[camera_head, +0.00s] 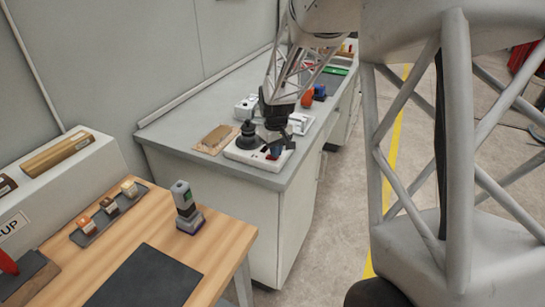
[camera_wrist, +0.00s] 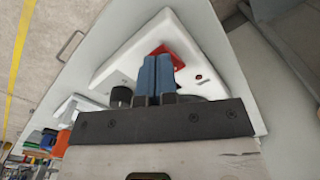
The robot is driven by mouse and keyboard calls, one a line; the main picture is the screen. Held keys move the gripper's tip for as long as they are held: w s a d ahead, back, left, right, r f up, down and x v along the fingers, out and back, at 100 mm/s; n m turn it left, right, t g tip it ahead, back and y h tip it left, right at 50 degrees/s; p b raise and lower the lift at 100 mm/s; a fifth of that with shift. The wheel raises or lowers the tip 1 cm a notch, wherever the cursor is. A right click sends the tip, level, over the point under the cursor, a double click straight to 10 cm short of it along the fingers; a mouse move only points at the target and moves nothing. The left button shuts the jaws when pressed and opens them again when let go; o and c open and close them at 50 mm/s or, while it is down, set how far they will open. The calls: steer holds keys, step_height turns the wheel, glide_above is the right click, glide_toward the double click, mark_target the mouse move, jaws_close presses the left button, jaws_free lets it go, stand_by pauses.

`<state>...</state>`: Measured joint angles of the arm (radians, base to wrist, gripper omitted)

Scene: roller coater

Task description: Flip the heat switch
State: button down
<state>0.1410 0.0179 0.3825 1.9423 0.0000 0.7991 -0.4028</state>
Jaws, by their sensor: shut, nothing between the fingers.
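A white device (camera_head: 240,155) sits near the front corner of the grey bench, and it fills the middle of the wrist view (camera_wrist: 115,67). A red switch (camera_wrist: 178,58) is on its top face, partly hidden behind my fingertips. I cannot read any label or tell which way the switch is tilted. My gripper (camera_wrist: 156,62) has its blue fingers shut with nothing between them. The fingertips are over or against the red switch; contact is unclear. In the head view my gripper (camera_head: 275,152) points down at the device's right part.
A small red light (camera_wrist: 198,78) and a black knob (camera_wrist: 121,96) are on the device. A black round part (camera_head: 246,132) stands at its back left. A brown board (camera_head: 215,138) lies to the left. White boxes and an orange object (camera_head: 307,99) stand farther back.

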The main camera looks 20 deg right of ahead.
steer(key=shift+f, duration=0.55)
stand_by(0.5)
steer(key=shift+r, duration=3.55)
steer(key=shift+s, duration=0.1)
